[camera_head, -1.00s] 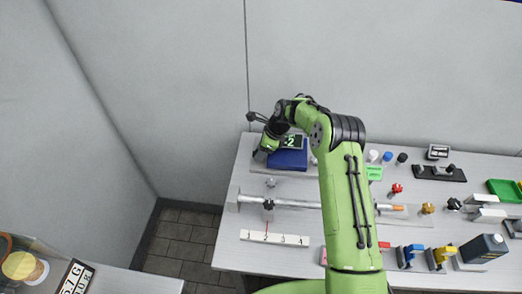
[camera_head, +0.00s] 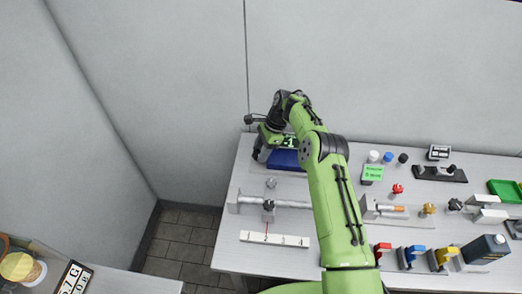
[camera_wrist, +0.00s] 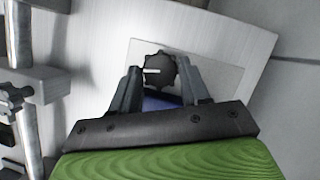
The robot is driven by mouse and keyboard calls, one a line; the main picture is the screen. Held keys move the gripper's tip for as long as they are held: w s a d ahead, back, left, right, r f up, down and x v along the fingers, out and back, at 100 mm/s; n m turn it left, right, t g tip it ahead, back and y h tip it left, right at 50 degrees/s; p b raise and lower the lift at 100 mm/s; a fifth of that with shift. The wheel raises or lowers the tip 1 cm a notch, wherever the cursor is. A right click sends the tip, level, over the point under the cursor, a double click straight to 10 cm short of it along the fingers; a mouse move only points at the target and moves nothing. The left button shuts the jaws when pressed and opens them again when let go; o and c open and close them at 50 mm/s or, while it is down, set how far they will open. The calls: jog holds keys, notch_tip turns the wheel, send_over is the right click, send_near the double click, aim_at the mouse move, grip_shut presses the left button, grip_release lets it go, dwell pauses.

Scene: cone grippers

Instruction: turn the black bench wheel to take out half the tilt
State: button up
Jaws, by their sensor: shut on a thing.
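The black bench wheel (camera_wrist: 158,70) is a lobed knob with a white mark on its face, seen in the wrist view. My gripper (camera_wrist: 158,80) is shut on it, with one finger on either side. The white mark points left. In the head view my gripper (camera_head: 261,154) is at the left end of a blue block (camera_head: 287,160), and the wheel is hidden. A dark display (camera_head: 289,142) with green digits at the block's back appears to read 1, with a sign before it that is hard to make out.
A metal rod (camera_head: 292,204) on a stand and a numbered white strip (camera_head: 274,239) lie in front. Knobs, coloured valves, a dark canister (camera_head: 486,247) and a green tray (camera_head: 504,190) fill the bench's right side. The wall stands close behind.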

jog(key=o, duration=1.1)
jog(key=shift+c, duration=0.2)
jog(key=p+v, duration=1.3)
jog(key=v, duration=0.3)
jog(key=shift+d+f, duration=0.1)
jog(key=shift+f, duration=0.1)
